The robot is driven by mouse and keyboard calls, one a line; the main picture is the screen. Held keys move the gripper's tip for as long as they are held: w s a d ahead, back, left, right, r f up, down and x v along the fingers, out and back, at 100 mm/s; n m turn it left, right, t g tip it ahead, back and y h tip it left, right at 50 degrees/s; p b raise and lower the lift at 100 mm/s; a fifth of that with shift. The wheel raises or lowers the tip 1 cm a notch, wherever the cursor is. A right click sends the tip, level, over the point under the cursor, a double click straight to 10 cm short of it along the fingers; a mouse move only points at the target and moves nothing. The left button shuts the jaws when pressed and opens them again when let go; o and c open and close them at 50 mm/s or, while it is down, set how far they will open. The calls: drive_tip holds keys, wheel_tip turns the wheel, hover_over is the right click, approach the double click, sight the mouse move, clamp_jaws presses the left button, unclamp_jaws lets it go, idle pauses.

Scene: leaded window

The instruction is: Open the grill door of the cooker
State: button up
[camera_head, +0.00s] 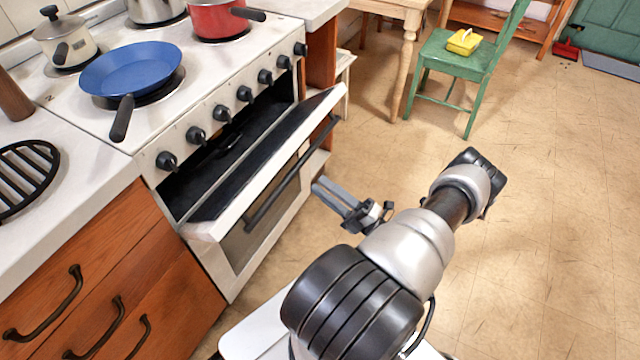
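The white cooker (142,134) stands at the left with a row of black knobs along its front. Its grill door (262,163), below the knobs, is tilted outward at the top, and the dark grill compartment (226,150) shows behind it. A long black handle bar (287,182) runs along the front of the door. My gripper (318,186) is to the right of the handle, apart from it in the picture, with its fingers pointing toward the cooker. Its two grey fingers look close together, but the gap is unclear. Nothing shows between them.
A blue frying pan (130,70), a cream pot (64,40) and a red pot (220,18) are on the hob. Wooden drawers (120,290) stand left of the cooker. A green chair (462,57) and a wooden table (408,45) stand behind.

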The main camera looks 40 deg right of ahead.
drive_tip(key=w+f+v, duration=0.1)
drive_tip(key=f+v, duration=0.1)
drive_tip(key=v, duration=0.8)
drive_tip(key=shift+s, duration=0.25)
idle(0.4)
drive_tip(key=shift+a, duration=0.1)
